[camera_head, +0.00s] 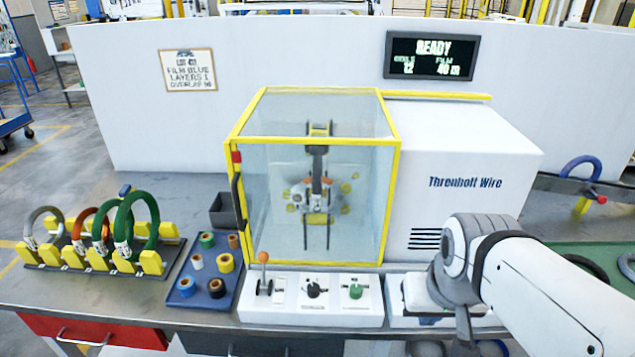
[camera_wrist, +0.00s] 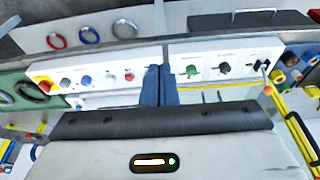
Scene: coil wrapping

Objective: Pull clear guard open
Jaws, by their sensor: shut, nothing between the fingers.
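The clear guard (camera_head: 315,200) is a see-through box with a yellow frame, in the middle of the head view. Its front looks closed over the wrapping mechanism (camera_head: 318,190). A dark upright handle (camera_head: 238,203) is on its left front edge, below a small red block (camera_head: 236,157). My gripper (camera_wrist: 159,72) shows in the wrist view with its two blue fingers close together, shut and empty over the control panels. In the head view my arm comes in from the right, well right of the guard and apart from the handle. The fingertips are hard to make out there.
A control panel (camera_head: 310,308) with an orange-knobbed lever (camera_head: 263,258) stands before the guard. A blue tray (camera_head: 205,285) of small rolls and a rack of coils (camera_head: 95,255) lie left. The white machine housing (camera_head: 455,180) is right of the guard. A dark bin (camera_head: 222,212) stands near the handle.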

